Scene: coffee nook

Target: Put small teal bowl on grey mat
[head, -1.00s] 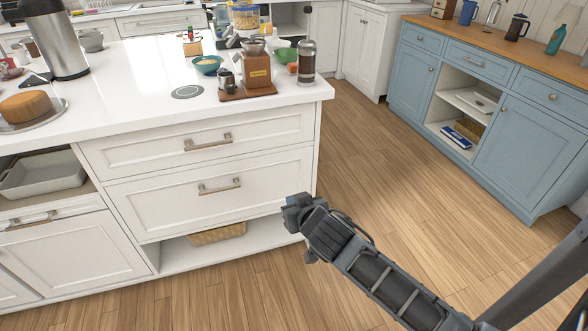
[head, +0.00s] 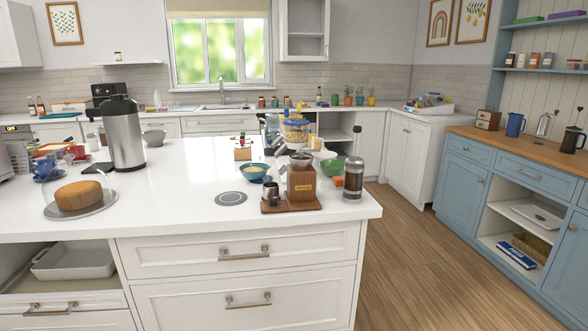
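The small teal bowl (head: 255,172) stands upright on the white island top, with something pale inside it. The round grey mat (head: 231,198) lies flat on the island in front of the bowl and a little to its left, with nothing on it. The bowl and mat are apart. My gripper is not in the head view now.
A coffee grinder (head: 301,180) on a wooden board stands right of the mat, with a dark metal cup (head: 271,194) beside it. A french press (head: 353,178) stands near the island's right edge. A green bowl (head: 332,168) is behind. The island top (head: 170,205) left of the mat is clear.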

